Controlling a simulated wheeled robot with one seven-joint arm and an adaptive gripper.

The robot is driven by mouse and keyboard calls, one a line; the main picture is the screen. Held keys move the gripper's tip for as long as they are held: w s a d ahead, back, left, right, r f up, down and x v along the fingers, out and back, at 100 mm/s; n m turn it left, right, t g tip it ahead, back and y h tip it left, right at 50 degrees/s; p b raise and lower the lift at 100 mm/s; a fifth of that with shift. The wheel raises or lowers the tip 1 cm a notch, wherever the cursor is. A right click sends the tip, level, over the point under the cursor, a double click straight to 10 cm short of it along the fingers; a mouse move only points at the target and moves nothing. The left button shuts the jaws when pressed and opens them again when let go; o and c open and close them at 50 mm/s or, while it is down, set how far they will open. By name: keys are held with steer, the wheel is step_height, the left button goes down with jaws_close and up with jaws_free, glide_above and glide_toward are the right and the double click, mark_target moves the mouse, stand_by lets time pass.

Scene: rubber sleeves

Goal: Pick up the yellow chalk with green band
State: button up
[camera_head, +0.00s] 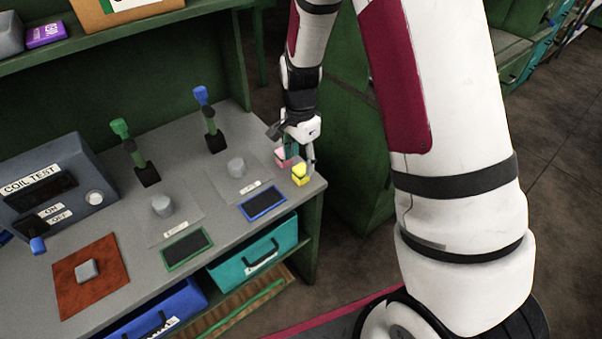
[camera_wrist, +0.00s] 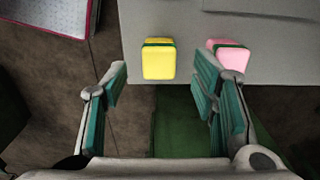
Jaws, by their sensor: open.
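The yellow chalk with green band (camera_head: 300,174) stands near the right front corner of the grey bench top. In the wrist view the yellow chalk (camera_wrist: 158,62) lies ahead of the fingertips, between their lines and nearer the left finger. A pink chalk with a green band (camera_head: 282,155) stands beside it; in the wrist view the pink chalk (camera_wrist: 230,56) is just ahead of the right fingertip. My gripper (camera_head: 293,150) is open with nothing between its teal-padded fingers, as the wrist view (camera_wrist: 162,92) shows. In the head view a finger partly covers the chalks.
The grey bench top (camera_head: 135,220) ends close to the chalks. A teal drawer box (camera_head: 255,255) is below.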

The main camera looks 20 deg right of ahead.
mark_target(301, 168)
steer(key=shift+d+f, duration=0.1)
steer(key=shift+f, duration=2.5)
jaws_close()
steer(key=shift+r, duration=0.15)
steer(key=shift+r, duration=0.25)
step_height(301, 168, up, 3)
steer(key=s+a, duration=0.1)
steer(key=s, duration=0.7)
steer(key=s+a+r, duration=0.1)
steer(key=s+a, duration=0.1)
steer(key=s, duration=0.5)
steer(key=shift+s+a, duration=0.25)
steer(key=shift+s, duration=0.1)
steer(key=shift+r, duration=0.1)
